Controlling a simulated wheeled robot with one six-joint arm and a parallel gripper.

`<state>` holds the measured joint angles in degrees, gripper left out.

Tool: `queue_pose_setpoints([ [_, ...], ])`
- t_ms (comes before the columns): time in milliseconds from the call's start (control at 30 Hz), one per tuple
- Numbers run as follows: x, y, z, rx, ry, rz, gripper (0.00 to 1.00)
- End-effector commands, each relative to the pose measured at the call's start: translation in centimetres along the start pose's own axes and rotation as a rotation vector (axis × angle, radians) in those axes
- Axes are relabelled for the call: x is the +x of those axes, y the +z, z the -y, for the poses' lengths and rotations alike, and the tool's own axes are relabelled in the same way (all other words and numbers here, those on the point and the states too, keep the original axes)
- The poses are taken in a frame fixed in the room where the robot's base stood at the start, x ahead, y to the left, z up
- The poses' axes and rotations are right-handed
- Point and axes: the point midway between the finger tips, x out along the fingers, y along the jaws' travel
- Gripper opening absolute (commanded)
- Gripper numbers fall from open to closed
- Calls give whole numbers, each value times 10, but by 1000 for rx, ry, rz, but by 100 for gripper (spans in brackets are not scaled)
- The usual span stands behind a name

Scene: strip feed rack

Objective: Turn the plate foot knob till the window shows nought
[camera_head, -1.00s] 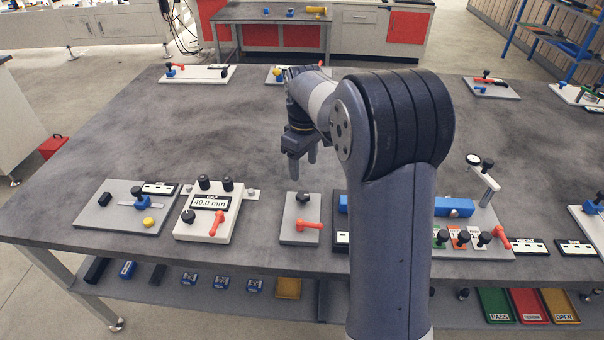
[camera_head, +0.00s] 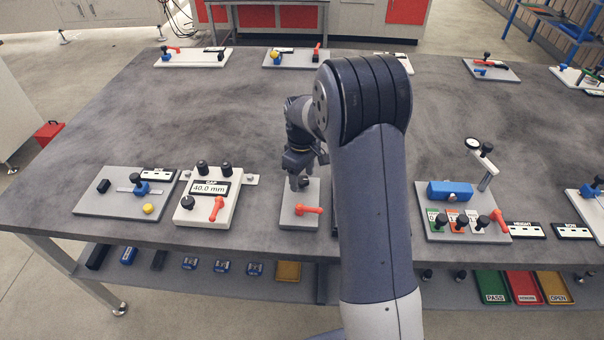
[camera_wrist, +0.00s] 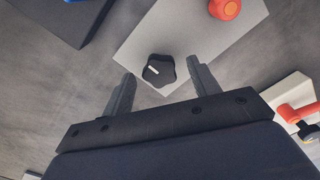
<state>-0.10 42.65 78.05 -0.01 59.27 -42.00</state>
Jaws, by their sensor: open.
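My gripper (camera_head: 299,176) is open above a grey plate (camera_head: 300,220) near the table's front edge. In the wrist view a black lobed knob (camera_wrist: 159,70) with a white mark stands on this plate (camera_wrist: 190,40). It lies between my two open fingertips (camera_wrist: 160,76), with clear space to each finger. In the head view my gripper largely hides this knob. To the left, a white box (camera_head: 195,216) has a display window (camera_head: 209,188) reading 40.0 mm.
Left of the white box is a grey plate (camera_head: 95,205) with a blue slide and a yellow button. Right of my arm is a fixture (camera_head: 450,190) with a blue block, a dial post and several knobs. The table's middle (camera_head: 220,110) is clear.

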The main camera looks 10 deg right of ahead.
Motion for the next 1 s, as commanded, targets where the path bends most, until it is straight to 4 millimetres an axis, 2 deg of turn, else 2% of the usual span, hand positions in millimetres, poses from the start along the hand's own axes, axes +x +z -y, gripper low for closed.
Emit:
queue_pose_setpoints([
  [200, 0, 0, 0, 0, 0, 0, 57],
  [733, 0, 0, 0, 0, 0, 0, 13],
  [1000, 0, 0, 0, 27, 0, 0, 13],
])
